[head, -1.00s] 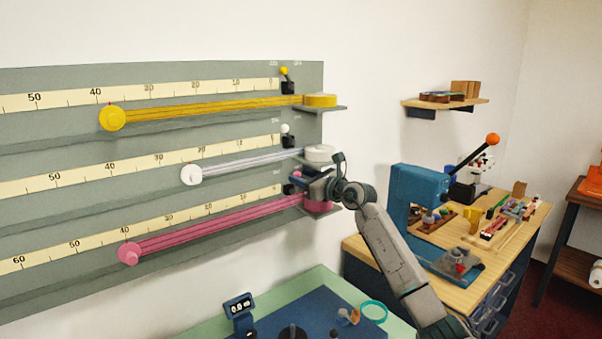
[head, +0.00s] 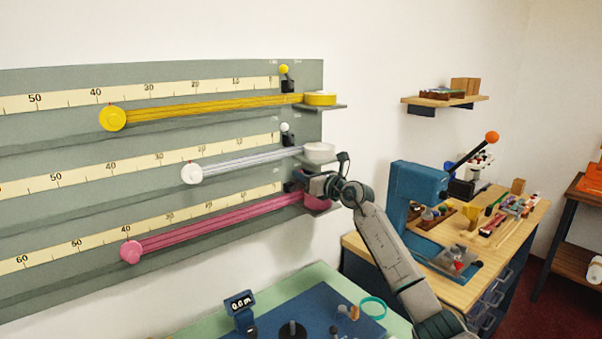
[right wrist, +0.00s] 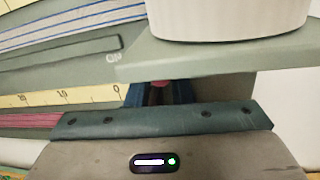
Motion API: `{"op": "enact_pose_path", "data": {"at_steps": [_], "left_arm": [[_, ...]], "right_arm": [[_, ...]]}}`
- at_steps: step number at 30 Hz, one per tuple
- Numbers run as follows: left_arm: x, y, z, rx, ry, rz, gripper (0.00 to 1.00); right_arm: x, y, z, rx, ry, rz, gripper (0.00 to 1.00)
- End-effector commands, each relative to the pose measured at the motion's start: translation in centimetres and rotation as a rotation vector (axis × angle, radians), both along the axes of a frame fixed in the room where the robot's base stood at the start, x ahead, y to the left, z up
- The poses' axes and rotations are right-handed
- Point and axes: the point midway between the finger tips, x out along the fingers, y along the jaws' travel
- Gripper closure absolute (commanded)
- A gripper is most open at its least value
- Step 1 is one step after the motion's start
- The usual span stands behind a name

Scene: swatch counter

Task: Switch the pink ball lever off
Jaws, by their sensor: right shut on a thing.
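The pink ball lever (right wrist: 160,83) shows in the right wrist view as a small pink patch between my blue fingertips; most of it is hidden. My right gripper (head: 298,178) is at the right end of the pink row on the grey wall panel and is shut on the lever's ball. In the head view the gripper covers the lever, so its tilt cannot be told. A pink band (head: 220,222) runs from a pink round knob (head: 131,251) to a pink spool (head: 318,201) behind my gripper. My left gripper is not in view.
Above are the white ball lever (head: 285,128) and the yellow ball lever (head: 284,70). A white spool (head: 319,151) on a small shelf sits close above my right gripper. A blue press (head: 418,195) stands on the wooden bench at right. A green table with a blue mat (head: 320,303) is below.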

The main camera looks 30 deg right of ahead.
Motion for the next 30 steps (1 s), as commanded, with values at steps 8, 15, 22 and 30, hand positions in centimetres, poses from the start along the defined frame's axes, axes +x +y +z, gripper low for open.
{"op": "enact_pose_path", "data": {"at_steps": [8, 15, 22, 30], "left_arm": [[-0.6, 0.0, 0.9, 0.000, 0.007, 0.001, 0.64], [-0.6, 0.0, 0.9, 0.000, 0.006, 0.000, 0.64], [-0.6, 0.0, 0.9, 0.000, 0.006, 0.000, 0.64], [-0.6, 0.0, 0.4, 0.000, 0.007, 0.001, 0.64]], "right_arm": [[0.0, -0.8, -0.5, 0.165, 0.015, 0.000, 1.00], [0.1, -0.7, -0.5, 0.162, 0.015, 0.000, 0.70], [0.0, -0.7, -0.5, 0.161, 0.013, 0.000, 0.58], [-1.1, -1.0, -0.8, 0.157, 0.014, -0.001, 0.58]]}}
